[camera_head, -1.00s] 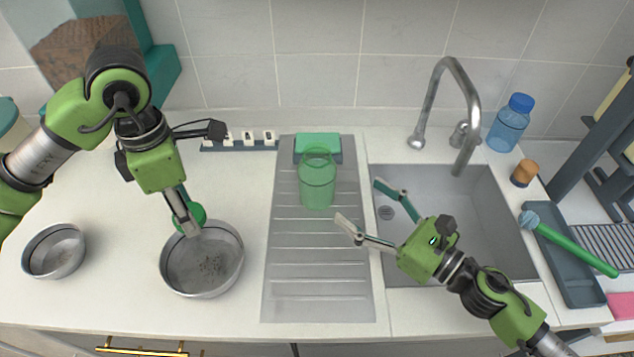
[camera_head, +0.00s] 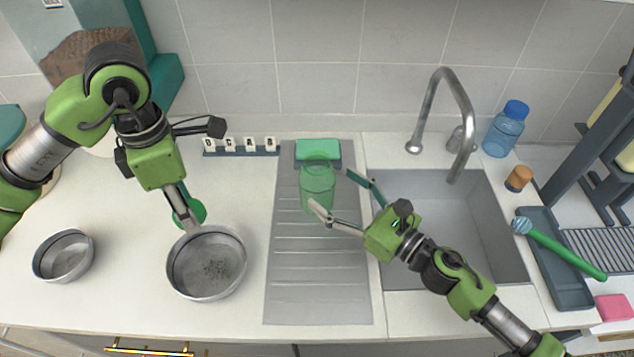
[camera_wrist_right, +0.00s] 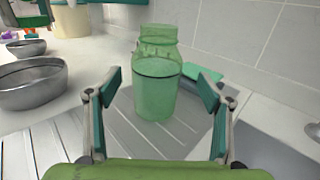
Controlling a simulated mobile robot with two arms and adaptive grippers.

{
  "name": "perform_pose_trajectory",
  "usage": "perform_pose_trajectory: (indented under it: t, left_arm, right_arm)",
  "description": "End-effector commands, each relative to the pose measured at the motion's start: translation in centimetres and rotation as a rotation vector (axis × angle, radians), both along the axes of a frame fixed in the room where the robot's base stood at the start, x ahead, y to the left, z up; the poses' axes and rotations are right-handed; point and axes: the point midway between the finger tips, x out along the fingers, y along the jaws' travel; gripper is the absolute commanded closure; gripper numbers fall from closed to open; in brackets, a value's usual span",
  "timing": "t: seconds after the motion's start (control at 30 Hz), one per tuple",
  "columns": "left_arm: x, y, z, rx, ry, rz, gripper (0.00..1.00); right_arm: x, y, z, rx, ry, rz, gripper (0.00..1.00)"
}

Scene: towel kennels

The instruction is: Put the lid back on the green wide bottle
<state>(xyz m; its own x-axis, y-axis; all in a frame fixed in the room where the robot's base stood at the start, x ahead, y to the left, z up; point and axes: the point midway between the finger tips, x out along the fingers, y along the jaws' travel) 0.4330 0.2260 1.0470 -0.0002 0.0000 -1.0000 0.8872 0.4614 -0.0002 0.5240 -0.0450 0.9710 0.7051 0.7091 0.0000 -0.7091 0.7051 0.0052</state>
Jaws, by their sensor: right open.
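The green wide bottle (camera_head: 318,192) is see-through and stands upright on the ribbed drainboard (camera_head: 318,290). It also shows in the right wrist view (camera_wrist_right: 157,85), with no lid on its neck. My right gripper (camera_head: 332,190) is open, its two fingers pointing at the bottle from the right. In the wrist view the bottle stands ahead between the fingers, with no contact visible. The green round lid (camera_head: 198,209) is at the fingers of my left gripper (camera_head: 187,212), above the counter behind the large metal bowl. The left gripper appears shut on it; its fingers partly hide the lid.
A large metal bowl (camera_head: 207,290) and a smaller one (camera_head: 63,258) stand at left. A green sponge (camera_head: 318,148) lies behind the bottle. The sink (camera_head: 480,250) and faucet (camera_head: 460,110) are at right, with a blue bottle (camera_head: 506,132) and brush (camera_head: 565,250) beyond.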

Motion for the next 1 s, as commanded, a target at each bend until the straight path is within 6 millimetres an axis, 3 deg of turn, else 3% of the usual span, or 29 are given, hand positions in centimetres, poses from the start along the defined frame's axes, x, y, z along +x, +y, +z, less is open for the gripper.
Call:
perform_pose_trajectory:
  t: [0.23, 0.6, 1.0]
  left_arm:
    - [0.0, 0.0, 0.4, 0.000, 0.000, 0.000, 0.68]
    - [0.0, 0.0, 2.1, 0.000, 0.000, 0.000, 0.68]
    - [0.0, 0.0, 2.1, 0.000, 0.000, 0.000, 0.68]
  right_arm:
    - [0.3, 0.5, 0.1, 0.002, 0.001, 0.000, 0.27]
    - [3.2, 3.9, -0.5, 0.001, -0.001, 0.000, 0.27]
    - [3.3, 4.0, -0.7, 0.000, 0.000, 0.000, 0.30]
